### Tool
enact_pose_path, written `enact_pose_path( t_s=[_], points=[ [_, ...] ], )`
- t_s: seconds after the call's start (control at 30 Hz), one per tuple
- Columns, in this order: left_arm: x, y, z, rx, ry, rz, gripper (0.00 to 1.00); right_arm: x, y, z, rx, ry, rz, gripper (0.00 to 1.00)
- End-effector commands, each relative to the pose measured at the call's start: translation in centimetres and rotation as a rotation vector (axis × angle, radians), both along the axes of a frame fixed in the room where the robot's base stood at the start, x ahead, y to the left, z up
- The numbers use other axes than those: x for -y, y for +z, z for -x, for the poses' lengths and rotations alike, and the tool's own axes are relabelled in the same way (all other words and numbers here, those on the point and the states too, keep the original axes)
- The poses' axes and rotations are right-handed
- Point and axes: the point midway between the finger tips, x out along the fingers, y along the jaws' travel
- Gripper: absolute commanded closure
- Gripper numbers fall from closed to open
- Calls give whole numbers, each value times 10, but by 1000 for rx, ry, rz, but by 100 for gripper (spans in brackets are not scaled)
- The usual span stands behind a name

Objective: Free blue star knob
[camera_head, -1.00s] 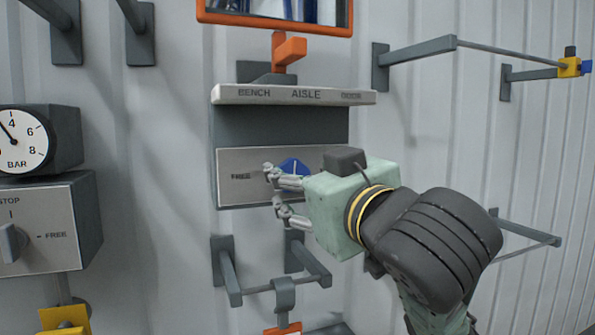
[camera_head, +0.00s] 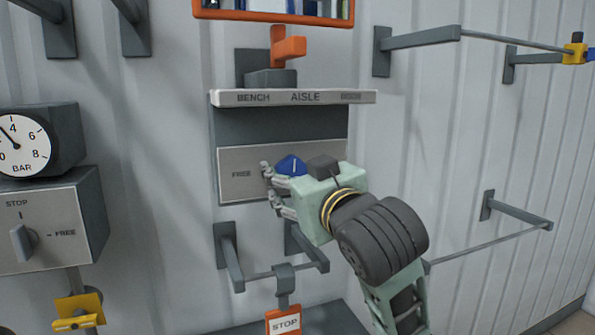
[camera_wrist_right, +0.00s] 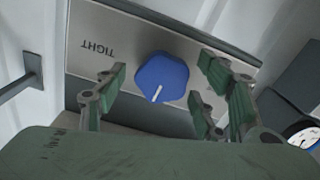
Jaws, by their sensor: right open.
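The blue star knob (camera_head: 291,165) sits on a grey plate (camera_head: 238,190) below a shelf; FREE is printed on the plate left of the knob. In the wrist view the knob (camera_wrist_right: 161,78) lies between the fingers, with a white pointer line on it and TIGHT printed on the plate (camera_wrist_right: 97,48). My right gripper (camera_head: 268,184) is open at the knob, its fingers on either side, with gaps visible in the wrist view (camera_wrist_right: 160,98). The gripper body hides the right part of the plate in the head view. My left gripper is not in view.
A shelf (camera_head: 293,98) marked BENCH, AISLE and a third word juts out above the plate. Below are a bracket rail (camera_head: 262,275) and a hanging STOP tag (camera_head: 284,322). A box with a grey STOP/FREE knob (camera_head: 22,243) and a gauge (camera_head: 24,143) stand left.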

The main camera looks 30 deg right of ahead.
Motion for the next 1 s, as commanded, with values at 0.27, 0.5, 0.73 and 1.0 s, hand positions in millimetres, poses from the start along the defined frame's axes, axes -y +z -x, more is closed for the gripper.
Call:
enact_pose_path(
  t_s=[0.27, 0.5, 0.73, 1.0],
  points=[
    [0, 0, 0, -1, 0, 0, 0, 0, 0, 0, 0, 0, 0, 46],
    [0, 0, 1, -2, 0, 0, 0, 0, 0, 0, 0, 0, 0, 67],
    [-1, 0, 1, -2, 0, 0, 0, 0, 0, 0, 1, 0, -6, 80],
    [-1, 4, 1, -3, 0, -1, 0, 0, 0, 0, 28, -1, -116, 80]
  ],
)
